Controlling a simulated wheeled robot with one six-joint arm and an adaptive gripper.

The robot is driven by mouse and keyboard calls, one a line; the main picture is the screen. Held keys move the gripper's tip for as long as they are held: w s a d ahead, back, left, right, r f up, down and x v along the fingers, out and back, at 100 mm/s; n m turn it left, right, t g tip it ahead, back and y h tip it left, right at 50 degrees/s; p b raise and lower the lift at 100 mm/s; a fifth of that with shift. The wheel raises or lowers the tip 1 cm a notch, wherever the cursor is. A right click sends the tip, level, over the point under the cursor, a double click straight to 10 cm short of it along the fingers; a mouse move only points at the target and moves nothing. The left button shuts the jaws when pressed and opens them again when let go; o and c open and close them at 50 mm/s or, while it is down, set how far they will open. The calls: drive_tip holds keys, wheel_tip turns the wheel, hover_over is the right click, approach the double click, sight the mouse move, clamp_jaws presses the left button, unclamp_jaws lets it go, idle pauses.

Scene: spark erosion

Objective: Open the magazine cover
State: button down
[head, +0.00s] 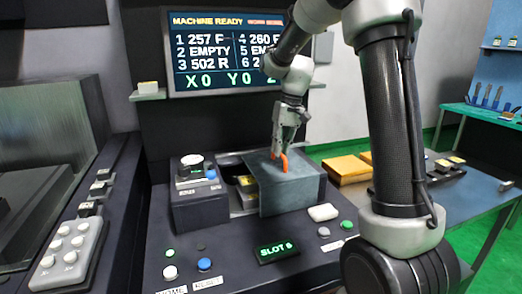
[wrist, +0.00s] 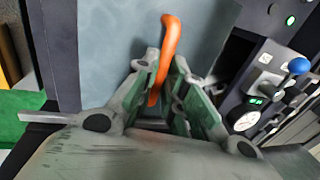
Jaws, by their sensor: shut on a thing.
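The magazine cover (head: 297,190) is a grey-blue box-like lid in the middle of the head view. To its left a recess with yellowish parts (head: 245,182) is visible, so the cover leaves part of the magazine exposed. Its orange handle (head: 284,163) stands on top. My gripper (head: 281,150) points down from above and is shut on this handle. In the wrist view the orange handle (wrist: 168,45) lies between the two fingers of my gripper (wrist: 165,90), with the cover's flat surface (wrist: 110,45) behind it.
The front panel holds a "SLOT 6" display (head: 278,252), a blue button (head: 204,264) and a white block (head: 322,212). A yellow-brown block (head: 346,169) lies to the right. A screen (head: 222,50) stands behind.

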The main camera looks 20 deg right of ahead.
hover_over(302, 161)
drive_tip(key=shift+w, duration=0.2)
drive_tip(key=c, duration=1.5)
unclamp_jaws()
drive_tip(key=shift+r, duration=0.15)
drive_tip(key=r, duration=0.3)
drive_tip(key=d+r, duration=0.1)
drive_tip(key=r, duration=0.3)
drive_tip(key=d+r, duration=0.1)
drive_tip(key=r, duration=0.3)
drive_tip(key=shift+d+r, duration=0.2)
drive_tip(key=shift+r, duration=0.05)
